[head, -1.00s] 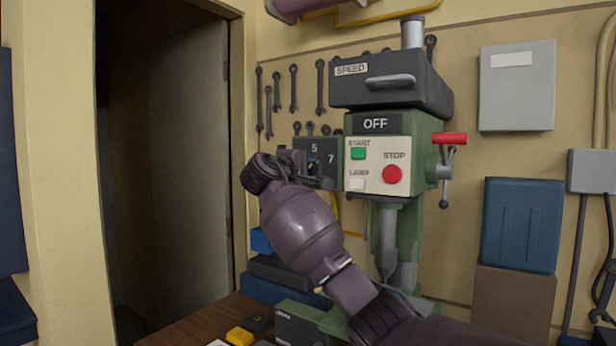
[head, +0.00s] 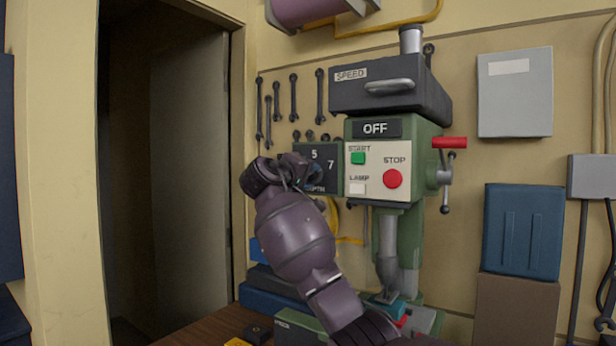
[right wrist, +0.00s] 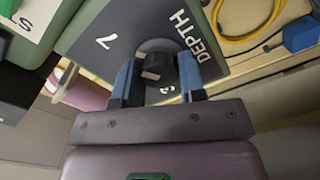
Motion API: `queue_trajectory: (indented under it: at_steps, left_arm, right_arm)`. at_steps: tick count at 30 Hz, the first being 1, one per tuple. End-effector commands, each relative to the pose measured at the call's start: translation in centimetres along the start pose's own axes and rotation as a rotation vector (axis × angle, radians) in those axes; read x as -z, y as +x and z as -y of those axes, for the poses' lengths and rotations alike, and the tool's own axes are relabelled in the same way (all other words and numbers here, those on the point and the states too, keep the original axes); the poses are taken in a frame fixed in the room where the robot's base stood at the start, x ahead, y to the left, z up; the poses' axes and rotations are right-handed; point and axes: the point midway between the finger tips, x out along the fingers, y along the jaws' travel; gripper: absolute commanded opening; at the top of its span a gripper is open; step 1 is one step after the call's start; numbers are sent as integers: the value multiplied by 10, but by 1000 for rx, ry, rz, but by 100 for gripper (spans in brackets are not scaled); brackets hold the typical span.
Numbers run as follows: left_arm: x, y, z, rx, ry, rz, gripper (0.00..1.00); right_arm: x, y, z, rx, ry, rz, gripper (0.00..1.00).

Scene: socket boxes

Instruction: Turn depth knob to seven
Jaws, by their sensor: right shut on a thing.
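The dark depth panel (head: 332,160) sits on the left side of the green drill press, with 5, 7 and part of the word DEPTH showing in the head view. It also fills the upper middle of the right wrist view (right wrist: 115,25). The black depth knob (right wrist: 158,68) stands between the blue fingers of my right gripper (right wrist: 158,76), which is shut on it. A pale mark shows on the knob, but I cannot tell exactly which number it points at. In the head view my right gripper (head: 308,175) hides the knob. My left gripper is not in view.
The drill press has a STOP button (head: 392,179), a green START button (head: 358,158) and a red-handled lever (head: 449,142) on its right. Wrenches (head: 293,97) hang on the wall behind. Blue boxes (head: 270,295) lie below my right arm. A doorway opens at left.

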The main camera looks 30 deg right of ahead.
Motion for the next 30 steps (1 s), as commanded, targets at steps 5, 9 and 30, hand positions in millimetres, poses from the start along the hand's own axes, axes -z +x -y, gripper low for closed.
queue_trajectory:
  at_steps: [5, 9, 30]
  left_arm:
    - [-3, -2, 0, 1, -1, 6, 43]
    - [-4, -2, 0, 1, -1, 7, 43]
    - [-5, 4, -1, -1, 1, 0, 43]
  right_arm:
    - [0, 0, 2, 3, -3, 0, 14]
    - [0, 0, 2, 3, -3, 1, 45]
    - [0, -36, 2, 2, -1, -4, 63]
